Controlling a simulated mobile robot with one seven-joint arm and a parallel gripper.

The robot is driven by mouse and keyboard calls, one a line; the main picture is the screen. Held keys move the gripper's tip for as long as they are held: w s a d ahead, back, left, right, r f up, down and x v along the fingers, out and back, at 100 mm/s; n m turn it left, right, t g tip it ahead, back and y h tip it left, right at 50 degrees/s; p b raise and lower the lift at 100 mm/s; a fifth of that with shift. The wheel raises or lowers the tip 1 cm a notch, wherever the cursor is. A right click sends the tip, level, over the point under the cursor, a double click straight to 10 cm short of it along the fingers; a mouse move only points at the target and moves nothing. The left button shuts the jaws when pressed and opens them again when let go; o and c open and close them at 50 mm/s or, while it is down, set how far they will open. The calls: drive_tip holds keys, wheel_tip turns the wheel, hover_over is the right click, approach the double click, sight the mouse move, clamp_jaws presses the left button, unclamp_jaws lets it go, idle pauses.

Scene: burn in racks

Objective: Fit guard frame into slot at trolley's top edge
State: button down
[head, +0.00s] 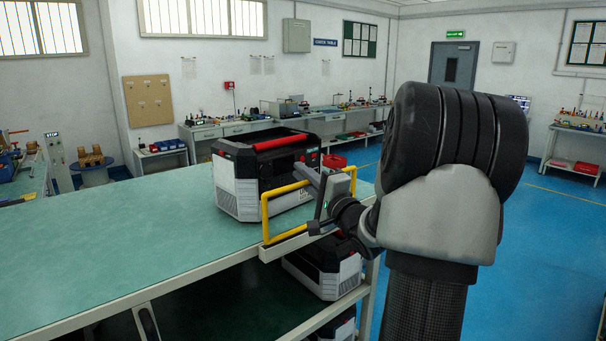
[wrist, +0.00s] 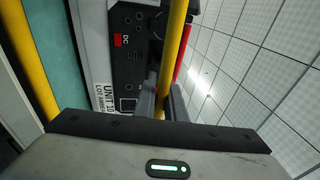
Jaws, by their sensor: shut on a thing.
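The guard frame (head: 265,217) is a yellow bar loop standing upright at the right end of the trolley (head: 110,288) in the head view. My gripper (head: 320,192) is shut on one of its bars, from the right side. In the wrist view my gripper (wrist: 166,103) has a yellow bar of the guard frame (wrist: 173,50) between its fingers, and another yellow bar shows at the left. A pale strip (head: 284,247) lies along the trolley's top edge under the frame. The slot itself is not clear, and I cannot tell whether the frame's lower end is in it.
A black and grey power unit (head: 236,190) with a red handle stands on the green top just behind the frame. More units (head: 325,275) sit on the shelf below. The green top to the left is clear. Benches line the far wall, with blue floor at right.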

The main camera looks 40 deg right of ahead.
drive_tip(key=shift+f+b, duration=0.8)
drive_tip(key=shift+f, duration=0.7)
drive_tip(key=c, duration=1.7)
unclamp_jaws()
drive_tip(key=shift+c, duration=0.2)
drive_tip(key=shift+s, duration=0.1)
drive_tip(key=s+f+b, duration=0.1)
drive_tip(key=s+f, duration=0.2)
drive_tip(key=s, duration=1.4)
drive_tip(key=shift+a+f, duration=0.15)
drive_tip(key=shift+a, duration=0.15)
drive_tip(key=shift+w, duration=0.1)
